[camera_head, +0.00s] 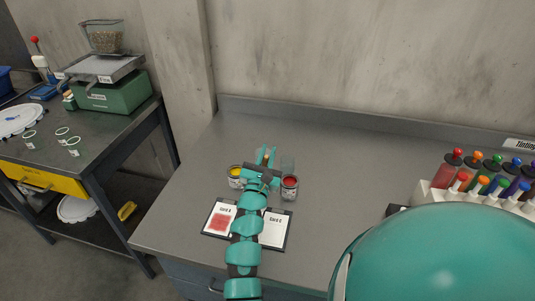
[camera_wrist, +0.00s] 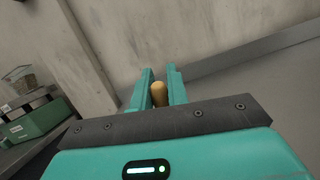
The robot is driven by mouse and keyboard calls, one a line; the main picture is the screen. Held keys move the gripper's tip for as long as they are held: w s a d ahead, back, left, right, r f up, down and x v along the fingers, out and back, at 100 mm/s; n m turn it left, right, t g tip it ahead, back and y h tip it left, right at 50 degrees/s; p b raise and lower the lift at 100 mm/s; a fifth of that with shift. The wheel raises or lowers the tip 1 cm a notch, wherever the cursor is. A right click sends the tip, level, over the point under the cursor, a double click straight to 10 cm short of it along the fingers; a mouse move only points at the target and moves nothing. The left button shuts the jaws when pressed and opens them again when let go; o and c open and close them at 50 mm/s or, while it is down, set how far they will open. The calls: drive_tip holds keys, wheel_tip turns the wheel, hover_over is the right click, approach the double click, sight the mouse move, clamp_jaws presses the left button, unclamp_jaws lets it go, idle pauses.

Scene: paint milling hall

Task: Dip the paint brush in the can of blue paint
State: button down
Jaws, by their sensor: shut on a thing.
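My gripper (camera_head: 266,156) is over the middle of the grey bench, its fingers pointing toward the back wall. It is shut on a tan wooden handle, which I take to be the paint brush (camera_wrist: 159,93); its rounded end shows between the fingers in the wrist view. The bristles are hidden. A can of yellow paint (camera_head: 235,172) stands just left of my gripper, and a can of red paint (camera_head: 289,187) just right of it. I see no can of blue paint; my gripper and arm hide part of the bench between these cans.
A clear glass (camera_head: 288,163) stands behind the red can. A card with a red patch (camera_head: 221,221) and a blank card (camera_head: 275,229) lie in front of the cans. A rack of coloured bottles (camera_head: 440,192) stands at the right. The back of the bench (camera_head: 350,140) is clear.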

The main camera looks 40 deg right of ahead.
drive_tip(key=shift+f+b, duration=0.5)
drive_tip(key=shift+b, duration=0.15)
idle(0.7)
drive_tip(key=shift+r, duration=0.1)
idle(0.4)
drive_tip(key=shift+r+p, duration=1.9)
drive_tip(key=shift+r, duration=1.5)
